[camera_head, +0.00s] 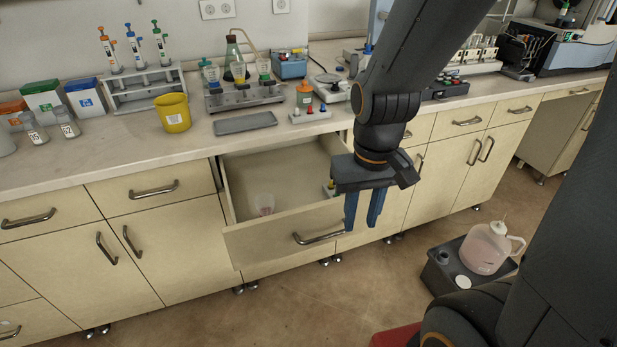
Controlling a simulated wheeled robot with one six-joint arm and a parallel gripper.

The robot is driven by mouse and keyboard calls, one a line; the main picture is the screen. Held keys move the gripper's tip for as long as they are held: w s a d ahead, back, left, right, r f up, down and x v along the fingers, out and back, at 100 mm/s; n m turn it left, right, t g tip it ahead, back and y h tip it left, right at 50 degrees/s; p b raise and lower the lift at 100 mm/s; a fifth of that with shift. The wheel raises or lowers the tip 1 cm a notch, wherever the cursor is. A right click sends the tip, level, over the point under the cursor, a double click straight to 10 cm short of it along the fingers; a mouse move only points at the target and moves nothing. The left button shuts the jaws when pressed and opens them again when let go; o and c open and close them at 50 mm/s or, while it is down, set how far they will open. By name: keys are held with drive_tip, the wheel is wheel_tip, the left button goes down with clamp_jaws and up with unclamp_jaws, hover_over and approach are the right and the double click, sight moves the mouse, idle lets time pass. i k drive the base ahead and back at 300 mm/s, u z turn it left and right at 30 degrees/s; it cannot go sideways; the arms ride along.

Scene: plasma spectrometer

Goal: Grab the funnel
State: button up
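The drawer's front panel and handle (319,238) stick out from the cabinets. The counter above holds a yellow bucket (173,112), a grey tray (245,123), a pipette stand (143,88) and an orange-capped bottle (304,96). A jug (484,250) stands on a dark box at the right.

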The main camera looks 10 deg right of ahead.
sight(264, 64)
drive_tip(key=z, duration=0.45)
drive_tip(key=k, duration=0.55)
drive_tip(key=z, duration=0.75)
drive_tip(key=i, duration=1.2)
drive_tip(key=u, duration=1.25)
drive_tip(key=i, duration=0.6)
drive_tip(key=u, duration=0.65)
